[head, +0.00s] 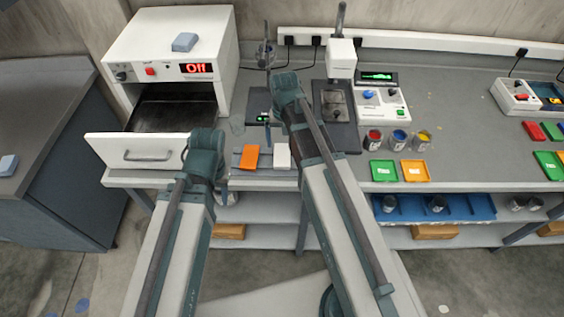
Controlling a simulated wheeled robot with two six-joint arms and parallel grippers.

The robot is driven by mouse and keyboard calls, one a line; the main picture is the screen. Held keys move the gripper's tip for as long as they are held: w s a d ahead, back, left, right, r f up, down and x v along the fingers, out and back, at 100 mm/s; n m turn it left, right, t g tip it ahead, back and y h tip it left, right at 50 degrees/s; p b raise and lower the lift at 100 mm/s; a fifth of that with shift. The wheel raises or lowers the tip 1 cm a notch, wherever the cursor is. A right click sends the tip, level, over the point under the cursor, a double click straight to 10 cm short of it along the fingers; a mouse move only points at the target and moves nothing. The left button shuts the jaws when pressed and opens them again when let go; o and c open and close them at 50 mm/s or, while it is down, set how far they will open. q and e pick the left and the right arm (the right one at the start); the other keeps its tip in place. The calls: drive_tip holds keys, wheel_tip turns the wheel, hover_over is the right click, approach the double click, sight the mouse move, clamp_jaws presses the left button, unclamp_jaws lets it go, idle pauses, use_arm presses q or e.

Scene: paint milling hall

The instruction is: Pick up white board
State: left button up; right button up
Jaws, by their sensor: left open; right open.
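The white board (282,156) is a small pale panel on the grey workbench, just right of an orange panel (250,157). Part of its right side lies close to or behind my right arm. My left gripper (206,152) is open, in front of the oven drawer and left of the orange panel. My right gripper (284,98) is open, over the bench and beyond the white board in the picture. The fingertips of both are hard to make out. I see nothing held in either gripper.
A white oven (175,50) reading "Off" has its drawer (128,147) pulled out at the left. A mixing device (342,60), paint cans (398,139), a green tray (384,171) and an orange tray (415,171) stand to the right. A lower shelf (265,208) runs below.

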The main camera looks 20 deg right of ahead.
sight(282, 155)
drive_tip(key=shift+f, duration=0.25)
drive_tip(key=f+b, duration=0.5)
drive_tip(key=shift+a+f, duration=0.1)
drive_tip(key=shift+a, duration=0.2)
drive_tip(key=c, duration=1.4)
